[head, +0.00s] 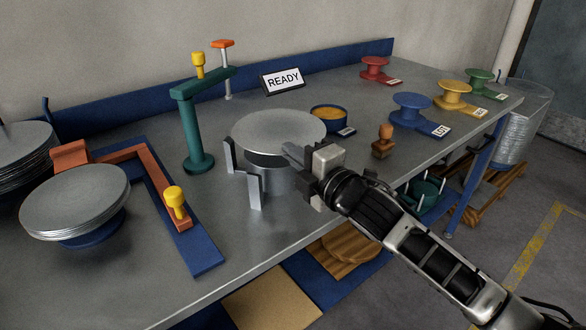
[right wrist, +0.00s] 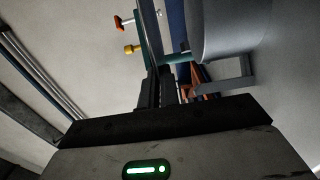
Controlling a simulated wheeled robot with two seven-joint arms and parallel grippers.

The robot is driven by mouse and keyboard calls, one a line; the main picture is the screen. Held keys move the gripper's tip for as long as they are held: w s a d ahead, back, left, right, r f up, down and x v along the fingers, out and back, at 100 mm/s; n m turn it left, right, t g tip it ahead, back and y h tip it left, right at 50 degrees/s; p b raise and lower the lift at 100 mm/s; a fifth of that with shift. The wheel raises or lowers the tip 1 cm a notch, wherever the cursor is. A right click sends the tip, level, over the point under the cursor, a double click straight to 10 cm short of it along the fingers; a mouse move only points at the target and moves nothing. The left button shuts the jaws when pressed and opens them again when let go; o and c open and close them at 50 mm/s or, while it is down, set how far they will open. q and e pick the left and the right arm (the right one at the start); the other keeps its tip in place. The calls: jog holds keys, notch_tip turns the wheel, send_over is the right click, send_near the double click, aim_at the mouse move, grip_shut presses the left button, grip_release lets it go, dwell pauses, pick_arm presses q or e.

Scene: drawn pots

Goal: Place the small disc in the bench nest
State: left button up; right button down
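The small disc (head: 279,128), a thin flat round grey plate, is level over the bench nest, a grey drum (head: 280,180) with upright posts (head: 254,188) around it. In the right wrist view the disc (right wrist: 150,30) shows nearly edge-on, with a gap between it and the drum (right wrist: 230,28). My right gripper (head: 292,152) is at the disc's near right rim and looks shut on it. The fingers (right wrist: 160,92) also show in the right wrist view. The disc hides most of the drum's top. My left gripper is not in view.
A teal post with an arm (head: 197,125) stands behind left of the nest. Plate stacks (head: 75,200) and an orange angled bar (head: 150,175) are at left. A blue bowl (head: 329,120), wooden stamp (head: 383,142) and coloured spools (head: 411,108) are at right.

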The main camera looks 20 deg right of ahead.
notch_tip(320, 180, down, 3)
jog(key=shift+a+f, duration=0.1)
jog(key=shift+f, duration=0.05)
jog(key=shift+f, duration=0.65)
jog(key=c, duration=1.6)
grip_release()
jog(key=shift+c, duration=0.2)
jog(key=shift+r, duration=0.1)
